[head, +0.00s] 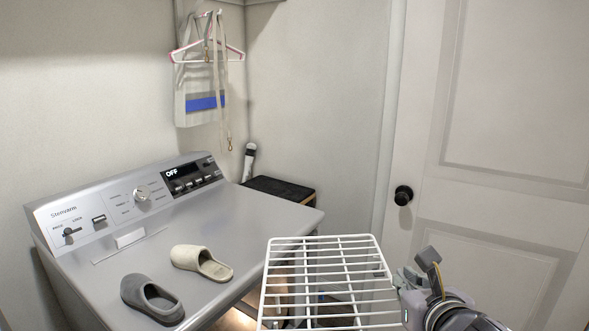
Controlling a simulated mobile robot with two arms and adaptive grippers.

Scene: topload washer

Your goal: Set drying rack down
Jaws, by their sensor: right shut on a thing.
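The white wire drying rack (322,240) is in the lower middle of the head view, in front of and to the right of the washer. Its lower end runs out of the frame. My right gripper (402,283) is shut on the rack's right edge. The rack overlaps the washer's front right edge in the picture, and I cannot tell whether it touches anything. My left gripper is not in the view.
The grey topload washer (262,215) carries a dark grey slipper (150,300) and a beige slipper (200,262) on its lid. A black-topped box (280,188) stands behind it. A white door (500,90) with a black knob (403,195) is at the right.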

